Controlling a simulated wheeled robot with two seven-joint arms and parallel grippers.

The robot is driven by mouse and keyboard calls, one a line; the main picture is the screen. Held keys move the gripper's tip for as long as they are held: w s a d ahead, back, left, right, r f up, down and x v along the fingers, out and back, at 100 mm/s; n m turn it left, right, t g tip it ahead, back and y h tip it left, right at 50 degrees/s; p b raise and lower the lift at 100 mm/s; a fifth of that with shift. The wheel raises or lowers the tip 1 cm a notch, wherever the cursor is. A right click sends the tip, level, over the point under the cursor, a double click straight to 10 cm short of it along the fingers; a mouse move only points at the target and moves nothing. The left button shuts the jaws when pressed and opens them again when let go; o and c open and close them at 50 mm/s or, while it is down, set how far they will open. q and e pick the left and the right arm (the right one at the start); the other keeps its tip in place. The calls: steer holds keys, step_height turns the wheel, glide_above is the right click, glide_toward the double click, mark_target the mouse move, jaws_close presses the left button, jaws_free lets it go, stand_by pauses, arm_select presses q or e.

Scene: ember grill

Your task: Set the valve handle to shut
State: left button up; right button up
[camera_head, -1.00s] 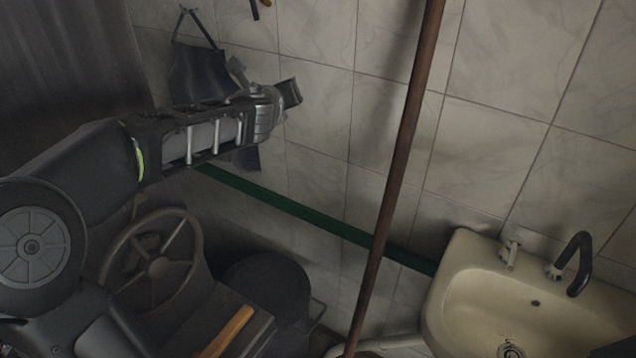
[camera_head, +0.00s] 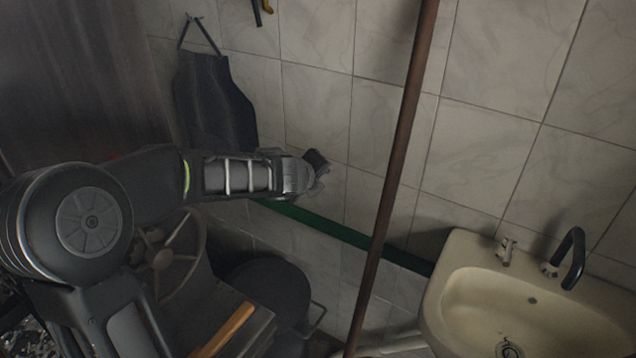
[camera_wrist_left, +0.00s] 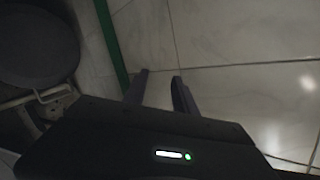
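No part is plainly marked as the valve handle. A round spoked wheel (camera_head: 168,258) stands at the lower left in the head view, partly hidden behind my left arm. A green pipe or rail (camera_head: 345,236) runs along the tiled wall and also shows in the left wrist view (camera_wrist_left: 112,45). My left gripper (camera_head: 318,172) is near the wall just above the green pipe, right of and above the wheel. In the left wrist view its two fingers (camera_wrist_left: 159,77) are apart, with only tile between them. My right gripper is not in view.
A brown pole (camera_head: 395,165) slants down right of my left gripper. A cream sink (camera_head: 455,270) with a dark tap (camera_head: 573,262) is at the right. A dark apron (camera_head: 213,100) hangs on the wall. A dark round bin (camera_head: 272,283) and an orange handle (camera_head: 225,330) are below.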

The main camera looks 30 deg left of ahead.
arm_select(q)
steer(key=shift+s+d+f, duration=0.15)
steer(key=shift+d+f, duration=0.05)
steer(key=shift+f, duration=0.15)
steer(key=shift+a, duration=0.1)
steer(key=c, duration=0.4)
steer(key=shift+n, duration=0.8)
steer(key=a+r, duration=0.1)
steer(key=a, duration=0.1)
steer(key=a+r, duration=0.1)
steer(key=shift+s+a+r, duration=0.2)
steer(key=shift+a, duration=0.15)
jaws_close()
steer(key=s+a+r+m+t+y, duration=0.1)
steer(key=a+r+m, duration=0.5)
steer(key=r+m, duration=0.6)
steer(key=s+a+r+m+t+y, duration=0.1)
steer(key=a+r+m+t+y, duration=0.2)
steer(key=r+m, duration=1)
steer(key=a+r+y+p, duration=0.1)
steer(key=a+r, duration=0.2)
steer(key=r, duration=0.2)
steer(key=shift+t+y, duration=0.3)
steer(key=shift+t, duration=0.1)
